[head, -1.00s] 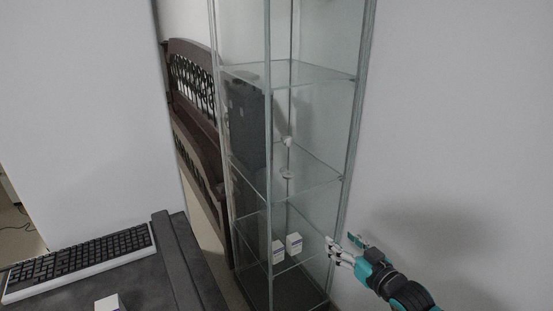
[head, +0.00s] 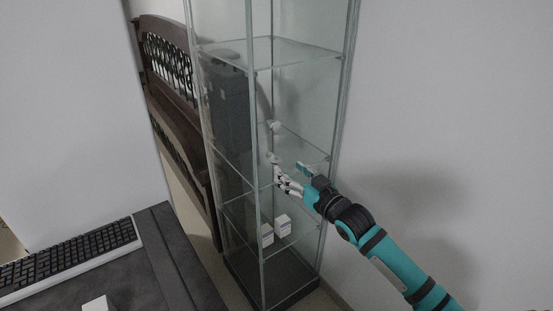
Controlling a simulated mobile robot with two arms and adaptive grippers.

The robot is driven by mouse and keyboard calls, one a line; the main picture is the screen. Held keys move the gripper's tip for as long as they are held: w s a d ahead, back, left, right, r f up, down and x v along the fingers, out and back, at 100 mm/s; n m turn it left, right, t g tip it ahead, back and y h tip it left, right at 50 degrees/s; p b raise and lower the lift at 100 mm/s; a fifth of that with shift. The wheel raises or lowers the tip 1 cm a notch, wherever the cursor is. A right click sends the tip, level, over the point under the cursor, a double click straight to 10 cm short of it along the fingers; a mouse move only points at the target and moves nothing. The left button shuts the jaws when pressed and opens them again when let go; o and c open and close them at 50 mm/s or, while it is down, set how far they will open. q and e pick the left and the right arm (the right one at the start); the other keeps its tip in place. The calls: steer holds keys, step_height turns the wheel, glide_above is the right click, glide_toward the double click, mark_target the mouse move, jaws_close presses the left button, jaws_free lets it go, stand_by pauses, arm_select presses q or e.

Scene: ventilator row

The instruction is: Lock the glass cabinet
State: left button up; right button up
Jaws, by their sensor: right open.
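The tall glass cabinet (head: 258,215) has a thin metal frame, several glass shelves and a dark base. Its door looks closed, but I cannot be sure from the clear glass. Two small pale round pieces, an upper one (head: 274,127) and a lower one (head: 273,158), show at mid height; I cannot tell which is the lock. My right gripper (head: 292,175) is open and empty in front of the cabinet, with its fingertips just below and right of the lower piece. Contact is unclear. My left gripper is out of view.
Two small white boxes (head: 283,226) stand low inside the cabinet. A dark desk (head: 165,250) with a keyboard (head: 70,260) and a white box (head: 95,304) is at the lower left. A dark wooden bench (head: 165,90) is behind. A bare wall is at right.

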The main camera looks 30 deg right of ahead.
mark_target(280, 163)
steer(key=w, duration=0.4)
steer(key=w+a, duration=0.1)
steer(key=w, duration=0.2)
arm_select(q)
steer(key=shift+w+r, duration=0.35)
arm_select(e)
jaws_close()
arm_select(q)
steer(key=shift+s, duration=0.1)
